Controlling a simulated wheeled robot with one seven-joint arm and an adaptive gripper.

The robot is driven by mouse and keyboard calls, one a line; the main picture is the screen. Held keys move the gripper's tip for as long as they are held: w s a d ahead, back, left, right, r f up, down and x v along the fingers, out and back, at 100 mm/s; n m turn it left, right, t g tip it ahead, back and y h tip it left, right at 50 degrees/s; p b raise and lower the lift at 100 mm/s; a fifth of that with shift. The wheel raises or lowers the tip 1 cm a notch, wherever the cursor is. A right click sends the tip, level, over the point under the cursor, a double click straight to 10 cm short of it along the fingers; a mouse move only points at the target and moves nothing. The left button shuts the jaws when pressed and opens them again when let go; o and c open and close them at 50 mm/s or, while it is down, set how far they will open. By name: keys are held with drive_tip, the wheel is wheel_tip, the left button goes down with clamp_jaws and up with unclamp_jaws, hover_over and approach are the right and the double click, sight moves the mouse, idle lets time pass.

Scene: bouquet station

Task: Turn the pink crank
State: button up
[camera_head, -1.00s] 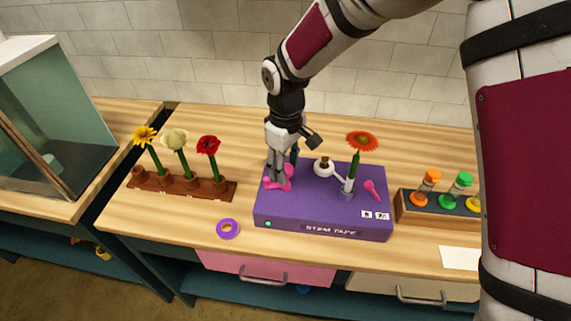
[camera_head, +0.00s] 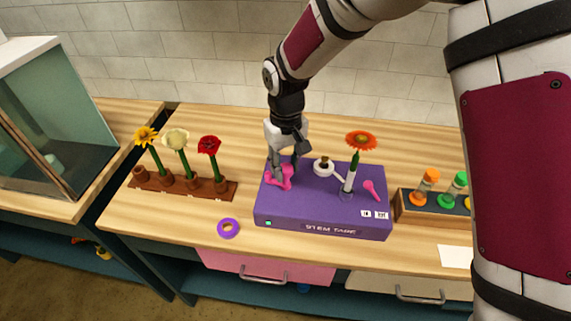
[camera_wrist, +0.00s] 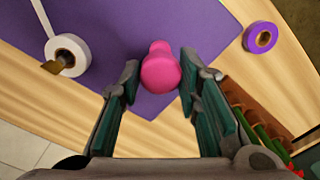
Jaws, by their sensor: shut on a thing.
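The pink crank (camera_head: 279,181) stands on the left part of the purple STEM TAPE box (camera_head: 325,212). In the wrist view its rounded pink knob (camera_wrist: 160,70) sits between my fingertips. My gripper (camera_head: 283,170) reaches down from above and is shut on the crank; its fingers also show in the wrist view (camera_wrist: 160,78). The crank's base is partly hidden by my fingers.
A pink paddle-shaped part (camera_head: 371,189) is at the box's right. A purple ring (camera_head: 228,228) lies in front at left. A brown rack (camera_head: 178,188) with several flowers stands left; a tube rack (camera_head: 430,206) stands right. Bare counter lies behind the box.

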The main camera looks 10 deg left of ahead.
drive_tip(key=shift+m+p, duration=0.35)
drive_tip(key=shift+m, duration=1.75)
drive_tip(key=o, duration=1.1)
drive_tip(key=shift+o, duration=0.2)
wheel_tip(320, 180, up, 12)
